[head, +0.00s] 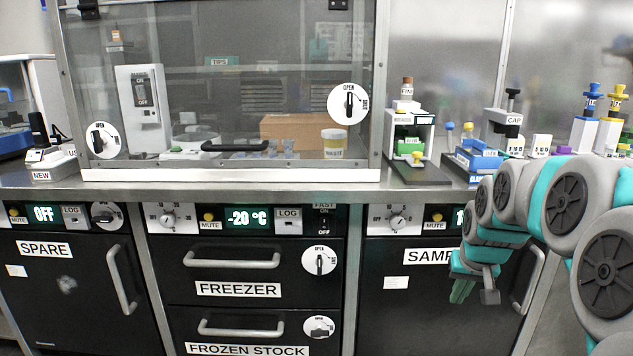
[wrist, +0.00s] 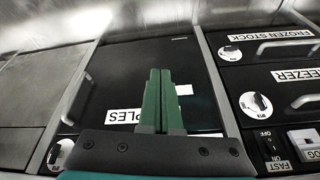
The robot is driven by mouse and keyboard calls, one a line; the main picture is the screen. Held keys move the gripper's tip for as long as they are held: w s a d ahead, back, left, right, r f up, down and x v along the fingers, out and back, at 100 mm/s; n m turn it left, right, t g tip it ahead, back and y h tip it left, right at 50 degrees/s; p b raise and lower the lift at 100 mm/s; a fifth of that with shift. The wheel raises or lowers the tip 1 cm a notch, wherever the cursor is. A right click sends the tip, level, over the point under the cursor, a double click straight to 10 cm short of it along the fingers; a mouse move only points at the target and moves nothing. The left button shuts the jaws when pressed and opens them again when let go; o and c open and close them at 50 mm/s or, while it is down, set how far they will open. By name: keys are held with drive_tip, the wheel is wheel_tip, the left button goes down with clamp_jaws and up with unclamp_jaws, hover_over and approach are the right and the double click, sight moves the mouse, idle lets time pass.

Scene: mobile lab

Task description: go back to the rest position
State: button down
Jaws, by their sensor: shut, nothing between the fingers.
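My gripper (head: 474,291) hangs at the right in the head view, pointing down in front of the door marked SAMPLES. In the wrist view its two green fingers (wrist: 160,100) lie together, shut with nothing between them. My grey and teal arm comes in from the right edge and hides part of the samples door (head: 400,310). The same door (wrist: 110,90) fills the middle of the wrist view, behind the fingers. The gripper appears apart from the door.
A steel worktop (head: 250,190) runs above the freezer drawers (head: 240,290) and the spare door (head: 75,290). Door handles stick out, one (head: 532,285) close to my arm. A glass-fronted cabinet, a sample stand (head: 417,150) and blue racks (head: 475,158) stand on the worktop.

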drive_tip(key=s+a+f+n+g, duration=0.1)
drive_tip(key=s+a, duration=0.3)
drive_tip(key=s, duration=0.7)
drive_tip(key=s+a+f+g, duration=0.3)
drive_tip(key=s+a, duration=0.2)
drive_tip(key=s, duration=0.6)
drive_tip(key=s+a+f+n+g, duration=0.1)
drive_tip(key=s+a, duration=0.4)
drive_tip(key=s, duration=0.7)
drive_tip(key=shift+f+n+g+y, duration=0.3)
drive_tip(key=shift+f+g, duration=0.2)
drive_tip(key=shift+f, duration=0.35)
drive_tip(key=shift+w, duration=0.1)
